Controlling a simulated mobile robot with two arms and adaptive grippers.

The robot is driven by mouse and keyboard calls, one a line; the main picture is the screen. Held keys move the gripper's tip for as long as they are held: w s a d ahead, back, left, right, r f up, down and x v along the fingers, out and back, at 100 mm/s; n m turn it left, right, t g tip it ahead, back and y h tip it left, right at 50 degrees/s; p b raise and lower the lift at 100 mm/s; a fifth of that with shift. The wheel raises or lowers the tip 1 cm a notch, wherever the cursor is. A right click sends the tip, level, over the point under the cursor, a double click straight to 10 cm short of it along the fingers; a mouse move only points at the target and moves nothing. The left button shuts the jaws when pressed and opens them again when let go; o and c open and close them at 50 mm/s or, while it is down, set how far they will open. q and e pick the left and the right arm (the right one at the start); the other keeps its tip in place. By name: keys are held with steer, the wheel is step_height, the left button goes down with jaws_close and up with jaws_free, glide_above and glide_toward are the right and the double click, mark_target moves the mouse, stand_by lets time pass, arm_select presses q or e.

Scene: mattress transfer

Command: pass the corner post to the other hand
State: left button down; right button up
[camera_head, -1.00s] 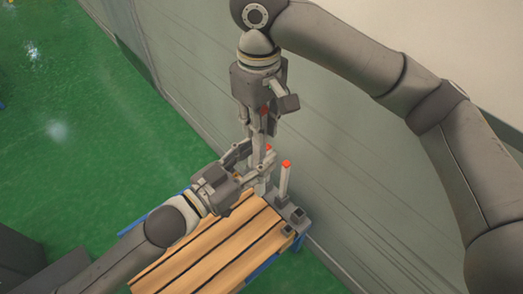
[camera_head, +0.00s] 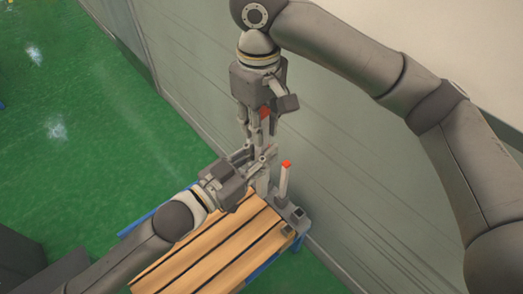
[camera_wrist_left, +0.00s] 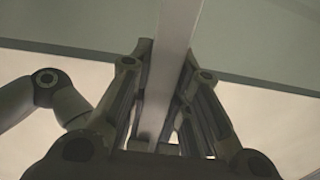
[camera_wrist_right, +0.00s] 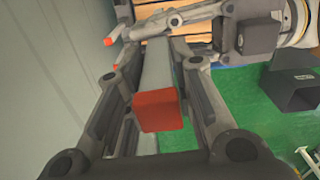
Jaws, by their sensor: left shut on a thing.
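The corner post is a grey bar with a red end; the red end (camera_wrist_right: 158,110) faces the camera in the right wrist view. My left gripper (camera_head: 265,154) is shut on the post lower down; in the left wrist view its fingers (camera_wrist_left: 165,75) close on both sides of the grey bar (camera_wrist_left: 172,50). My right gripper (camera_head: 257,138) points down from above over the upper end. In the right wrist view its fingers (camera_wrist_right: 158,65) are apart, one on each side of the post, with gaps visible beside the bar.
A wooden-slatted pallet (camera_head: 215,247) with blue edges lies below my grippers. Another red-tipped post (camera_head: 286,180) stands upright at its corner, close to my left gripper. A grey wall (camera_head: 350,180) runs along the right. Open green floor (camera_head: 75,170) lies to the left.

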steer(key=o, duration=0.3)
steer(key=shift+o, duration=0.2)
